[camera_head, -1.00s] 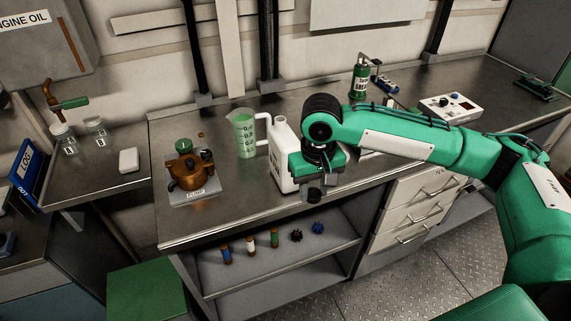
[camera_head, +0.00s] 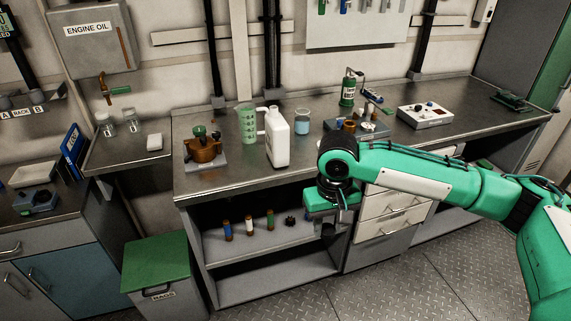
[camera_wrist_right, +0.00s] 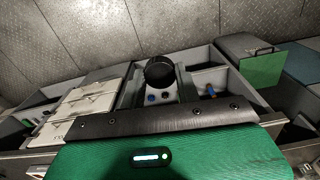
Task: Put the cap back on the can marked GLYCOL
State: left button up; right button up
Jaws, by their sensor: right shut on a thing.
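A white can (camera_head: 279,141) with a handle stands upright on the metal bench. No GLYCOL marking can be read on it, and its mouth is too small to judge. My right gripper (camera_head: 327,224) is in front of the bench's front edge, to the right of the white can and lower in the picture. It is shut on a black round cap (camera_head: 327,231), which hangs below the green gripper body. In the right wrist view the cap (camera_wrist_right: 159,71) shows as a dark ring beyond the gripper body. My left gripper is not in view.
A green-tinted measuring jug (camera_head: 247,124) stands left of the can, and a beaker of blue liquid (camera_head: 302,122) stands to its right. A shelf (camera_head: 262,240) below holds several small items. A green-lidded bin (camera_head: 157,264) stands lower left.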

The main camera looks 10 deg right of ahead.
aim_at(277, 130)
jog(key=k, duration=0.35)
jog(key=l+u, duration=0.1)
jog(key=u, duration=1.25)
jog(key=l, duration=1)
jog(key=i+l, duration=0.15)
jog(key=l, duration=1.9)
jog(key=i+l, duration=0.15)
jog(key=l, duration=0.9)
